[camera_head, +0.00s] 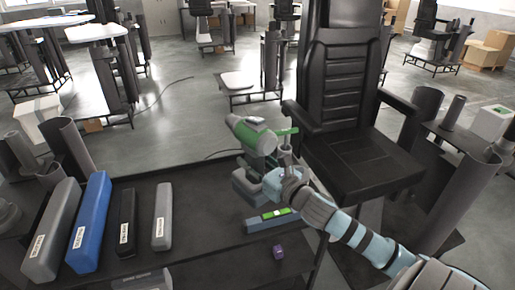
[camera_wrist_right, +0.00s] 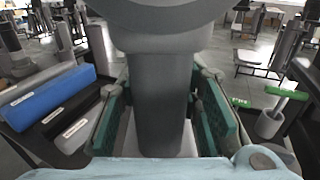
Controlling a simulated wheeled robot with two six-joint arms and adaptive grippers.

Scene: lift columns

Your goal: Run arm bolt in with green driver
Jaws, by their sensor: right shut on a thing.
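The green driver (camera_head: 250,134) is upright above the right part of the dark table, its body tilted slightly. My right gripper (camera_head: 262,170) is shut around its grey handle. In the right wrist view the grey handle (camera_wrist_right: 160,100) stands between the teal finger pads of my right gripper (camera_wrist_right: 163,115). The black chair (camera_head: 360,165) with two armrests stands just right of the table. Its left armrest (camera_head: 308,117) is near the driver. I cannot make out an arm bolt. My left gripper is not in view.
A green-handled tool (camera_head: 286,132) stands in a grey cup near the driver. A grey block with a green top (camera_head: 270,220) and a purple cube (camera_head: 279,252) lie in front.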

